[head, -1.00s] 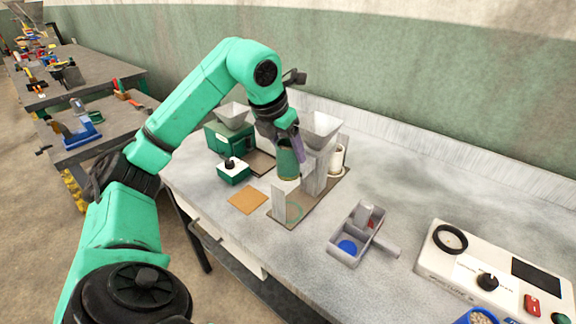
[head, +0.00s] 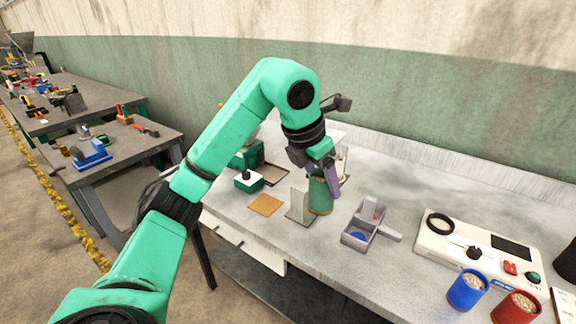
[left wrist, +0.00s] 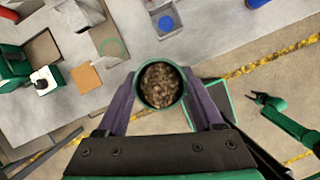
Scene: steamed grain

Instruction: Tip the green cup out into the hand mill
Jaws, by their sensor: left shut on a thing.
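The green cup (head: 320,197) is in my left gripper, whose purple fingers (head: 326,178) are shut on its sides. In the left wrist view the cup (left wrist: 160,85) shows its open top, full of brown grain, between the two fingers. In the head view it looks upright, just right of an upright white panel. A green machine (head: 246,157), likely the hand mill, stands on the bench behind and left of the cup, with its upper part mostly hidden by my arm. A small green arm end with a black gripper (left wrist: 262,98) shows in the left wrist view, likely my right one; its jaws are too small to judge.
A white-topped box with a black knob (head: 248,180) and an orange mat (head: 265,205) lie left of the cup. The white panel (head: 299,203) stands close by. A grey divided tray (head: 357,237), control unit (head: 440,245), blue cup (head: 467,290) and red cup (head: 515,308) are right.

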